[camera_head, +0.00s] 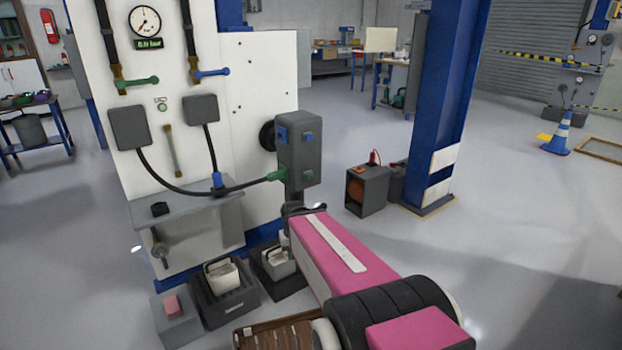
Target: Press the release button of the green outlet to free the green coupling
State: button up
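A grey outlet box (291,155) stands beside the white panel. Its right face carries a blue button (308,136) above a green button (310,176). A blue port (281,134) shows on its left face. The green coupling (276,175) sits against the lower part of that left face, where the green outlet is, with a black hose (180,189) running to it. My gripper (296,208) is at the end of my pink arm, just below the box. Its fingers are small and dark, so I cannot tell their opening or whether they touch the box.
A blue coupling (217,181) hangs on a hose above the grey shelf (184,203). A grey box (367,190) and a blue column (445,100) stand to the right. Floor beyond is mostly clear.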

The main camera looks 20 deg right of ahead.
jog(key=w+d+r+m, duration=0.1)
jog(key=w+d+m+t+y, duration=0.1)
jog(key=w, duration=0.1)
jog(key=w+d+r+m, duration=0.1)
jog(key=w, duration=0.1)
jog(key=shift+w+r+t, duration=0.2)
jog(key=shift+r+t, duration=0.1)
jog(key=shift+r, duration=0.05)
grip_shut()
jog(key=w+d+r+m+t+y, duration=0.2)
jog(key=w+d+r+m+t, duration=0.5)
jog(key=w+d+r+m, duration=0.4)
jog(key=w+d+r, duration=0.3)
jog(key=d+r, duration=0.2)
jog(key=d, duration=0.1)
